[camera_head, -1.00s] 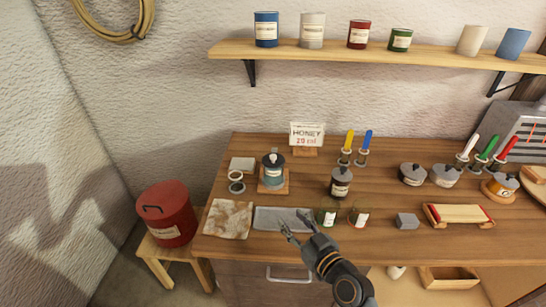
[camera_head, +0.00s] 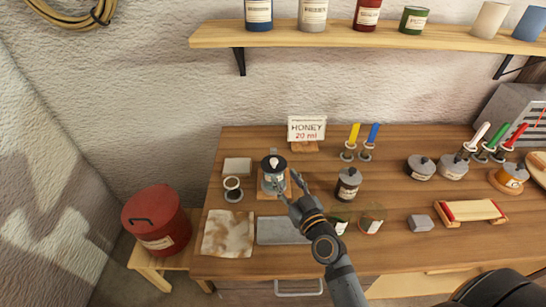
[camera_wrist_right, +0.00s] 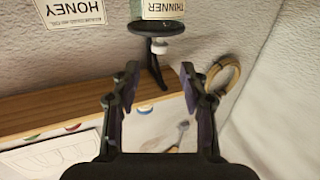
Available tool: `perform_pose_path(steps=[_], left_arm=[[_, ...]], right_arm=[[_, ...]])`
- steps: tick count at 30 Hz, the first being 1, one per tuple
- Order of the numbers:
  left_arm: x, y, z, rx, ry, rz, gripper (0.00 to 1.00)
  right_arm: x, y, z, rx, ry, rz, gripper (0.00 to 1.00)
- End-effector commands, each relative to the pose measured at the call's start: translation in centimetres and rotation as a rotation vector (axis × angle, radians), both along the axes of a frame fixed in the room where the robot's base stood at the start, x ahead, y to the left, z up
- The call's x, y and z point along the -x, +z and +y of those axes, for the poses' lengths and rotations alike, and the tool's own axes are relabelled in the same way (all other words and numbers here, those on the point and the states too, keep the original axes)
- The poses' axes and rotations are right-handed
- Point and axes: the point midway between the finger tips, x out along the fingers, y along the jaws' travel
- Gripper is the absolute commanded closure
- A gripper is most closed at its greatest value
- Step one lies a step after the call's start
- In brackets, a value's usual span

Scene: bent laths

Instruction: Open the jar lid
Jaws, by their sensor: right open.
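A jar (camera_head: 274,180) with a dark lid (camera_head: 273,162) and a pale knob stands upright on a small wooden board, left of the table's middle. In the right wrist view the dark lid (camera_wrist_right: 152,28) shows beyond the fingertips, with its knob and a label reading THINNER; this view looks upside down. My right gripper (camera_head: 290,188) is open and empty, just right of the jar and close to it. In the wrist view its fingers (camera_wrist_right: 158,78) are spread apart, with the lid not between them. I cannot tell whether a finger touches the jar. My left gripper is not in view.
A HONEY 20 ml card (camera_head: 306,128) stands behind the jar. A dark-lidded jar (camera_head: 348,185) and glasses (camera_head: 371,219) stand to the right. A grey mat (camera_head: 282,230) and stained cloth (camera_head: 228,233) lie in front. A shelf (camera_head: 350,36) with cans runs above.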

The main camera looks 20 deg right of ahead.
Motion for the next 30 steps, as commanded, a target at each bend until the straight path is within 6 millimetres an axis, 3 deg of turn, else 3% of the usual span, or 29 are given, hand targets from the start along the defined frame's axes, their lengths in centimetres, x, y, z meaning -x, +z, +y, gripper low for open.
perform_pose_path(steps=[1,5,11,15,23,30], left_arm=[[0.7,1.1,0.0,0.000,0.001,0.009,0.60],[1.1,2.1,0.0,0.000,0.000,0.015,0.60],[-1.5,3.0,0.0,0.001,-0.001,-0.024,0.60],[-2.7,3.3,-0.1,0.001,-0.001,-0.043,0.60],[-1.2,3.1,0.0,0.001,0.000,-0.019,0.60],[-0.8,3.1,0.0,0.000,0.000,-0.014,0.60]], right_arm=[[-1.2,0.8,0.1,0.000,0.000,-0.003,0.56],[-4.1,0.7,0.5,0.000,0.000,-0.003,0.56],[-7.3,0.4,0.8,-0.001,0.000,-0.002,0.56],[-8.3,0.2,0.9,0.000,0.000,-0.001,0.56],[-8.4,0.1,1.0,0.000,0.000,0.000,0.56],[-8.4,0.2,1.0,0.000,0.000,0.000,0.88]])
